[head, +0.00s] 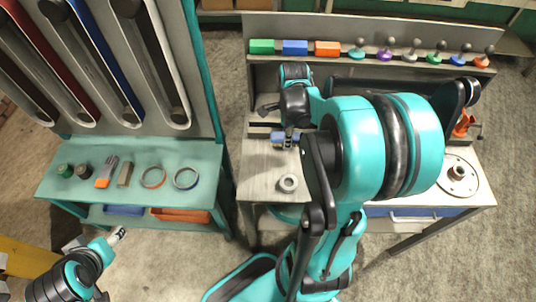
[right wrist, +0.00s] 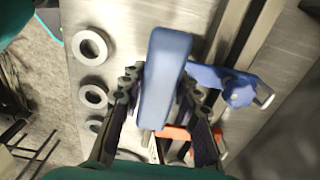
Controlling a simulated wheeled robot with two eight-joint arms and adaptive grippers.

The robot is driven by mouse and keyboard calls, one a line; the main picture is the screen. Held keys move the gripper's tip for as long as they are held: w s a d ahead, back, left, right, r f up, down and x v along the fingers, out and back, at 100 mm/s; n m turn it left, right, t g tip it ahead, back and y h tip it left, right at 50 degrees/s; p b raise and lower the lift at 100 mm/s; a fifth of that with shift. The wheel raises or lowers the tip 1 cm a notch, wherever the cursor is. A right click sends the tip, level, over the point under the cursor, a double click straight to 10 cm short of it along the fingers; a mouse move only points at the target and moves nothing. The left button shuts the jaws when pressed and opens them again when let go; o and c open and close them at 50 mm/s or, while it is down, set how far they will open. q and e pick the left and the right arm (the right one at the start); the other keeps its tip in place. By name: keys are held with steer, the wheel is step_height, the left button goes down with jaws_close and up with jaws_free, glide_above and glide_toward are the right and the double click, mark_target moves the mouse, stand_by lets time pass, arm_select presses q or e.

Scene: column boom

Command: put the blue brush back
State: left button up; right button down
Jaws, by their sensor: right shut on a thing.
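My right gripper (head: 290,130) is over the back left of the grey workbench (head: 258,185), partly hidden by my own arm. In the right wrist view, its two fingers (right wrist: 158,110) are shut on the long blue brush (right wrist: 165,70), which lies between them. Only its smooth blue body shows; bristles cannot be made out. My left gripper (head: 115,237) is low at the lower left, in front of the teal table, and its jaws are too small to read.
A back shelf holds green (head: 262,46), blue (head: 294,47) and orange (head: 327,48) blocks and several knobbed pieces. A blue clamp-like part (right wrist: 235,88) is close right of the brush. A grey ring (head: 288,183) and a round plate (head: 458,172) are on the bench.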

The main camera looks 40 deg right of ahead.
steer(key=b, duration=0.2)
glide_above(268, 157)
step_height(268, 157, down, 4)
steer(key=shift+a, duration=0.1)
steer(key=shift+f+b, duration=0.8)
steer(key=shift+f, duration=1.1)
steer(key=shift+f, duration=0.2)
steer(key=c, duration=1.1)
jaws_free()
steer(key=shift+r, duration=0.1)
